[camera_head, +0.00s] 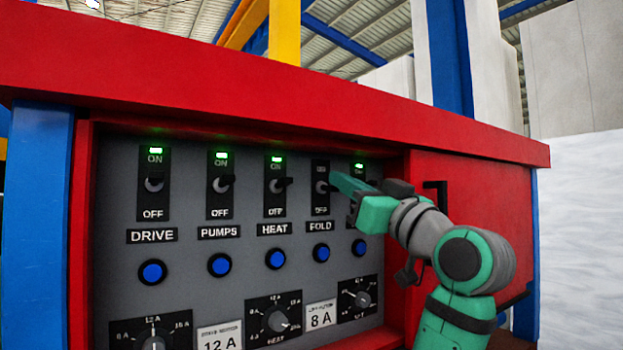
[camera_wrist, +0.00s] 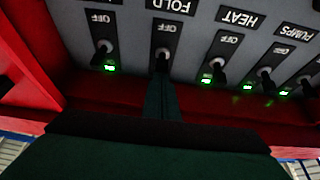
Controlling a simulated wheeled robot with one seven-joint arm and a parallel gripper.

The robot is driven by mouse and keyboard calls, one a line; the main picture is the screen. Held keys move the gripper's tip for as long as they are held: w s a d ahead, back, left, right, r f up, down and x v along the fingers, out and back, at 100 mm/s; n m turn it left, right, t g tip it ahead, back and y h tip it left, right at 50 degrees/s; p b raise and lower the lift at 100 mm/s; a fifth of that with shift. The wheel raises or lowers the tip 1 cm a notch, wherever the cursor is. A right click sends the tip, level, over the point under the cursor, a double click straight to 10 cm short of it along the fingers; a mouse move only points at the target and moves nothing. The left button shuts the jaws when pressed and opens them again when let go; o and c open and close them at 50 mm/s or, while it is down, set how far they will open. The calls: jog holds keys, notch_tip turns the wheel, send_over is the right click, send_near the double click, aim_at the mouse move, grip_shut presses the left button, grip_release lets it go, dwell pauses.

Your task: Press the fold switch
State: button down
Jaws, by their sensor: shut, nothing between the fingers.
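The fold switch (camera_head: 321,187) is a small toggle on a black ON/OFF plate above the FOLD label (camera_head: 321,225). No green light shows at its top in the head view, while the other switches have lit green lamps. My gripper (camera_head: 336,181) is shut and empty, with its tips just right of the fold switch. In the upside-down wrist view, the fold switch (camera_wrist: 162,54) sits right at the tips of my closed fingers (camera_wrist: 161,78). I cannot tell whether they touch. The fingers hide the ON end of its plate there.
The DRIVE switch (camera_head: 154,184), PUMPS switch (camera_head: 221,184) and HEAT switch (camera_head: 277,185) stand to the left. Another lit switch (camera_head: 358,170) is partly hidden behind my gripper. Blue buttons (camera_head: 275,258) and dials (camera_head: 277,321) lie below. A red frame (camera_head: 250,100) overhangs the panel.

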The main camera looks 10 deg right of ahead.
jog(key=shift+s+r, duration=0.55)
jog(key=shift+r, duration=1.5)
jog(key=f+v, duration=0.1)
jog(key=v, duration=0.9)
jog(key=shift+w+d+f, duration=0.2)
jog(key=shift+w+f, duration=0.05)
jog(key=shift+w, duration=0.1)
